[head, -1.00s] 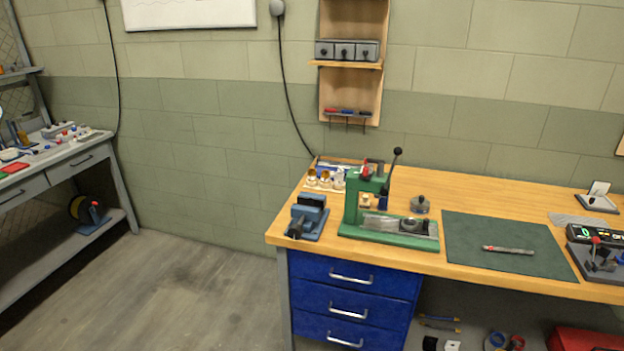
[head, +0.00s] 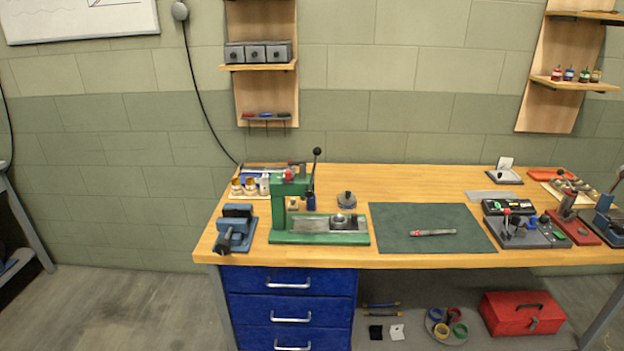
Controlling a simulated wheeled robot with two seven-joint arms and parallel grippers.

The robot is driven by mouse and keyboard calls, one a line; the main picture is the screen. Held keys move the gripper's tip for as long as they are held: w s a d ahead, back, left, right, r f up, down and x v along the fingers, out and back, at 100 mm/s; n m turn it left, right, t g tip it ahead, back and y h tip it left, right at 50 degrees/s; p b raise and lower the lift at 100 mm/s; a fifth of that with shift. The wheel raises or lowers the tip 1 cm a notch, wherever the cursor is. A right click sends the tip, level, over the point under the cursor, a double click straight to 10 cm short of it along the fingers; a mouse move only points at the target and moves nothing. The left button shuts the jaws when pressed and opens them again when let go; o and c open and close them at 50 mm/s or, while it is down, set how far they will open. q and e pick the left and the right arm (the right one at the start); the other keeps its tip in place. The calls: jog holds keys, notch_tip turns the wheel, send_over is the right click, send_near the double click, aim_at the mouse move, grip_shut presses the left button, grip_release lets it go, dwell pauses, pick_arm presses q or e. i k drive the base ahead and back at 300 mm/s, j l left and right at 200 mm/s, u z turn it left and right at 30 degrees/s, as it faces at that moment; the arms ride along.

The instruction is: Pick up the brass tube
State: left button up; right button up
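I cannot make out a brass tube for certain. Small gold-coloured pieces (head: 243,187) stand at the back left of the wooden bench (head: 420,179), too small to tell their shape. A slim silver and red item (head: 433,233) lies on the dark green mat (head: 402,214). A green lever press (head: 292,189) stands left of the mat, with a small brass-toned part at its front. Neither of my grippers is in view.
A blue vise (head: 236,226) sits at the bench's left corner, above blue drawers (head: 287,303). A grey device with knobs (head: 527,232) stands right of the mat. A red toolbox (head: 522,314) lies below the bench. Floor at the left is clear.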

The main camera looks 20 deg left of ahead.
aim_at(236, 185)
jog(key=i+j+z, duration=0.2)
jog(key=j+z, duration=0.25)
jog(key=j, duration=0.45)
jog(key=i+j+z, duration=0.1)
jog(key=j+z, duration=0.3)
jog(key=j, duration=0.55)
jog(key=k+j+z, duration=0.1)
jog(key=j+z, duration=0.35)
jog(key=j, duration=0.5)
